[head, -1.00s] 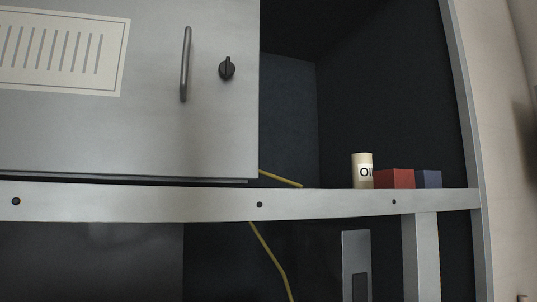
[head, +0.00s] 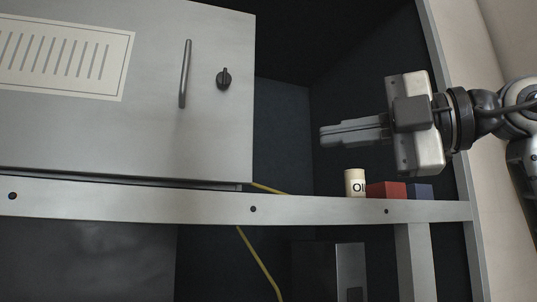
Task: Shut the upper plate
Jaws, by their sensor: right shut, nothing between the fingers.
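The upper plate (head: 150,140) is a grey metal door at the upper left of the head view. It has a vertical bar handle (head: 185,73), a black knob (head: 223,78) and a slotted label panel (head: 62,56). Its right edge borders a dark open rack interior. I cannot tell exactly how far it stands open. My right gripper (head: 324,136) comes in from the right with its fingers together and empty. It points left, apart from the plate and to the right of its edge. My left gripper is not in view.
A cream can (head: 355,183), a red box (head: 386,190) and a blue box (head: 419,191) stand behind the horizontal rail (head: 320,210), below my right gripper. A yellow cable (head: 258,262) hangs below the rail. A rack post (head: 447,90) stands at the right.

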